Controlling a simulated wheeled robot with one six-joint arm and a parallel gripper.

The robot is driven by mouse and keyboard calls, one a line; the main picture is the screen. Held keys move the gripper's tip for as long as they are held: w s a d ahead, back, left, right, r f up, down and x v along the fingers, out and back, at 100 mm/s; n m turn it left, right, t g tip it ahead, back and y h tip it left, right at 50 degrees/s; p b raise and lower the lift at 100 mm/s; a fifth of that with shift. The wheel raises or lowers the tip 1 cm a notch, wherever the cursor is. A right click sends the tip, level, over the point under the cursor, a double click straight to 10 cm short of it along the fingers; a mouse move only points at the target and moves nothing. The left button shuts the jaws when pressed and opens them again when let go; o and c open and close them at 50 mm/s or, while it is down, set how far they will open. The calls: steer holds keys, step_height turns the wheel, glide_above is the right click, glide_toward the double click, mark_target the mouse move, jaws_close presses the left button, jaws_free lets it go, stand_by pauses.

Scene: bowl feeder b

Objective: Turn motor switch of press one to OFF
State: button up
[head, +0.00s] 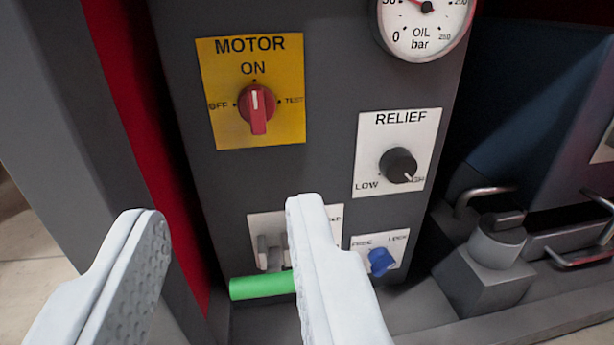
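The motor switch (257,107) is a red rotary knob on a yellow plate (222,70) marked MOTOR, with OFF at the left, ON at the top and TEST at the right. The white mark on the knob points up towards ON. The plate is on the upper part of a dark grey panel (330,60). My gripper (228,208) is open, with its two pale fingers wide apart and nothing between them. In the picture its fingertips are below the switch and clear of it. The right finger hides part of a lower plate.
A black RELIEF knob (398,165) is right of the switch, below an oil gauge (425,25). A blue knob (380,262) is lower right. A green bar (262,286) and a grey lever (270,250) are low between my fingers. Metal handles (485,192) stand at the right.

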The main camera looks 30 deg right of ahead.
steer(key=f, duration=0.2)
glide_toward(256, 110)
steer(key=x, duration=0.8)
steer(key=shift+w, duration=0.2)
jaws_close()
